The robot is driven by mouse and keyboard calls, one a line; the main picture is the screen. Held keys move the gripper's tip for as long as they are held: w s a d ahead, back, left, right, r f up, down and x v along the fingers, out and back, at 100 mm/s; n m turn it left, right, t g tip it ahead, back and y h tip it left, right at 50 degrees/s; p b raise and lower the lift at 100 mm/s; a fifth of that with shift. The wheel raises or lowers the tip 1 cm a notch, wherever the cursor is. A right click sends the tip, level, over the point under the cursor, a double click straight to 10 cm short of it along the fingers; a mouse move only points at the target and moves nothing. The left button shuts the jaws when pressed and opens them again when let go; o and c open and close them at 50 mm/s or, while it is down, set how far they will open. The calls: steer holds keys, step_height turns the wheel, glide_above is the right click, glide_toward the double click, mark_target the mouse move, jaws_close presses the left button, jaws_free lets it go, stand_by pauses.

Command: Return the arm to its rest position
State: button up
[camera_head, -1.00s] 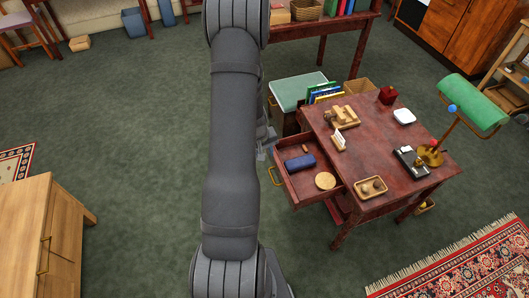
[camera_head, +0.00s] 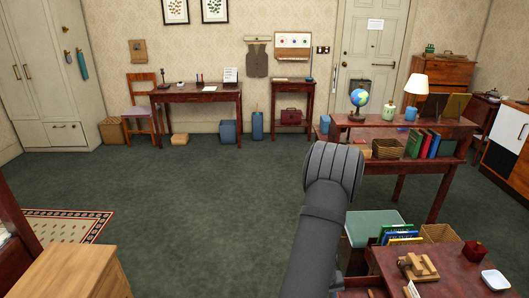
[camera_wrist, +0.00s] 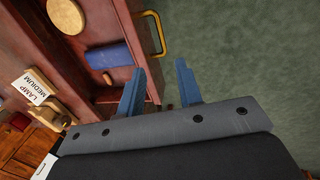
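My arm rises from the bottom of the head view and bends over at the top. My gripper is hidden there. In the wrist view my gripper (camera_wrist: 160,85) has its two blue-grey fingers spread apart with nothing between them. It hangs close by the open desk drawer (camera_wrist: 118,45), which has a brass handle (camera_wrist: 152,33).
The red-brown desk (camera_head: 440,278) is at the bottom right, with a wooden block piece (camera_head: 418,267) and white dish (camera_head: 495,280). A sign (camera_wrist: 35,86) reads "LAMP MEDIUM". A shelf table (camera_head: 440,170) stands behind. Green carpet (camera_head: 190,180) is clear at left.

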steer(key=d+f, duration=0.1)
steer(key=f, duration=0.8)
steer(key=d+f, duration=0.1)
steer(key=f, duration=0.3)
steer(key=shift+d+f, duration=0.3)
steer(key=shift+f, duration=0.05)
steer(key=shift+n+g, duration=0.5)
steer(key=shift+n, duration=0.2)
steer(key=shift+w+a+r, duration=0.3)
steer(key=shift+a+r, duration=0.6)
steer(key=shift+r, duration=0.2)
steer(key=shift+w+a+r, duration=0.25)
steer(key=shift+a+r, duration=0.65)
steer(key=shift+r, duration=0.15)
